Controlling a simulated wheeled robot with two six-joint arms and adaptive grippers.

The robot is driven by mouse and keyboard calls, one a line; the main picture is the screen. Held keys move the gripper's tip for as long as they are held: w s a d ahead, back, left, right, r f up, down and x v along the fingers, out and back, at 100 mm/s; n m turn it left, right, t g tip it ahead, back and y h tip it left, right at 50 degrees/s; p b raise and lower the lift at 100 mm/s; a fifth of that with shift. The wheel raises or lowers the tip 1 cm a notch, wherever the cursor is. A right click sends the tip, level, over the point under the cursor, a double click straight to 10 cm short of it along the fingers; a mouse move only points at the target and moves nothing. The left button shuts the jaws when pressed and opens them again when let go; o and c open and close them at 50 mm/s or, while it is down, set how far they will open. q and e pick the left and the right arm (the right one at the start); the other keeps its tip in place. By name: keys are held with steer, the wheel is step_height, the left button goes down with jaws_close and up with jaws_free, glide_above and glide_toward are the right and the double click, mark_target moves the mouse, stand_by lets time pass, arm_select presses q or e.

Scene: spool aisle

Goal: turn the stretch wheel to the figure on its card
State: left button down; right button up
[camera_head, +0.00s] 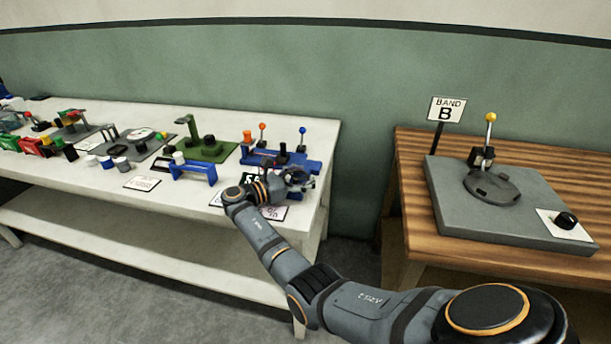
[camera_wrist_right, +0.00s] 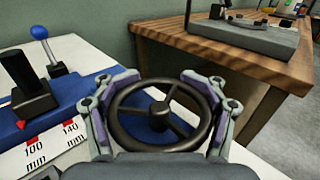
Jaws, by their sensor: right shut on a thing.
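The stretch wheel (camera_wrist_right: 158,107) is a dark, spoked handwheel in the right wrist view, at the edge of a blue device (camera_wrist_right: 75,95). My right gripper (camera_wrist_right: 160,116) has its fingers on opposite sides of the rim, shut on it. In the head view my right gripper (camera_head: 291,184) covers most of the wheel at the blue device's right end. A white scale (camera_wrist_right: 45,145) reads 100 mm and 140 mm, with small red marks by the figures. White cards (camera_head: 274,213) lie at the table's front edge, partly behind my arm; their figures are too small to read. My left gripper is out of view.
Blue-knobbed lever (camera_wrist_right: 40,34) and a black handle (camera_wrist_right: 18,70) stand beside the wheel. The white table (camera_head: 235,105) holds several other devices to the left. A wooden table (camera_head: 400,160) with a grey plate (camera_head: 450,215) and a BAND B sign (camera_head: 447,110) stands right, across a gap.

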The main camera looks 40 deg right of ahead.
steer(key=shift+f, duration=0.1)
steer(key=o, duration=1.3)
steer(key=shift+c, duration=0.2)
steer(key=shift+a, duration=0.1)
steer(key=a, duration=1.1)
steer(key=shift+w+a, duration=0.3)
steer(key=shift+a, duration=0.1)
